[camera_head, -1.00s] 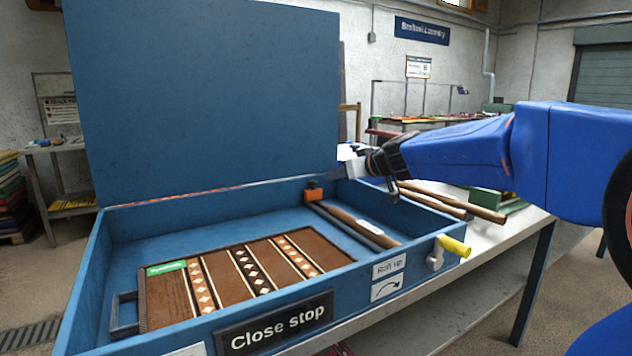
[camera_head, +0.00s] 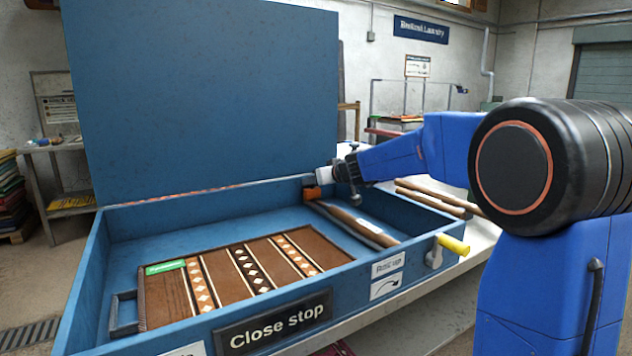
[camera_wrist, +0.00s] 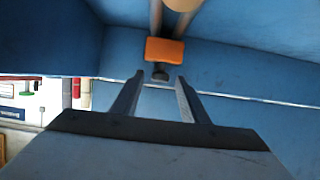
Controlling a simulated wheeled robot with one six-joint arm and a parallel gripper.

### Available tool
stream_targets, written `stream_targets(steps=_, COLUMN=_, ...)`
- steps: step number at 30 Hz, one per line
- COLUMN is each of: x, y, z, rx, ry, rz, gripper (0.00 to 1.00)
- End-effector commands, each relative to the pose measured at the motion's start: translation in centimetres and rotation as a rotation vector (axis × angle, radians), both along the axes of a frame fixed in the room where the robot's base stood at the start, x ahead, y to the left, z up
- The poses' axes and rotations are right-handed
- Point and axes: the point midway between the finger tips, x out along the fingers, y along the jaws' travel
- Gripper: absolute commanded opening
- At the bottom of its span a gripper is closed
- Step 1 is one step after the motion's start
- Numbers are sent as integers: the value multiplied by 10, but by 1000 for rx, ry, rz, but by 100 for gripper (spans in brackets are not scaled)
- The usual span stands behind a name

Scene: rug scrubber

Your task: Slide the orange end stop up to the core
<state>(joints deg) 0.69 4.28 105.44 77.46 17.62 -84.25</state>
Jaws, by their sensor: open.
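The orange end stop (camera_head: 312,193) sits at the far end of the core inside the blue box, by the back wall. It shows large in the wrist view (camera_wrist: 165,51), with a dark knob below it. The brown core (camera_head: 352,221) lies along the right part of the box, with a pale label on it. My gripper (camera_wrist: 153,80) is open, its two fingers pointing at the stop with the knob just beyond and between their tips.
The blue box (camera_head: 218,337) has a raised lid (camera_head: 205,100) behind it. A patterned brown rug (camera_head: 232,275) lies in its left part. A yellow-handled crank (camera_head: 452,245) sticks out at the right front. Wooden rods (camera_head: 430,201) lie outside, to the right.

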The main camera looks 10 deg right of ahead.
Motion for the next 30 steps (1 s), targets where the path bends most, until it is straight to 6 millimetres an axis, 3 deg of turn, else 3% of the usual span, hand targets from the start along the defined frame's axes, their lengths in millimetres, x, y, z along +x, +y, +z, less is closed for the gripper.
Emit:
stream_targets(steps=11, x=3, y=1, z=-1, rx=0, ry=-1, rz=0, gripper=38)
stream_targets(steps=15, x=3, y=1, z=-1, rx=0, ry=-1, rz=0, gripper=5)
stream_targets(steps=16, x=3, y=1, z=-1, rx=0, ry=-1, rz=0, gripper=0)
stream_targets(steps=23, x=-3, y=-1, z=-1, rx=0, ry=-1, rz=0, gripper=0)
stream_targets(steps=30, x=-43, y=-15, z=0, rx=0, ry=-1, rz=-1, gripper=0)
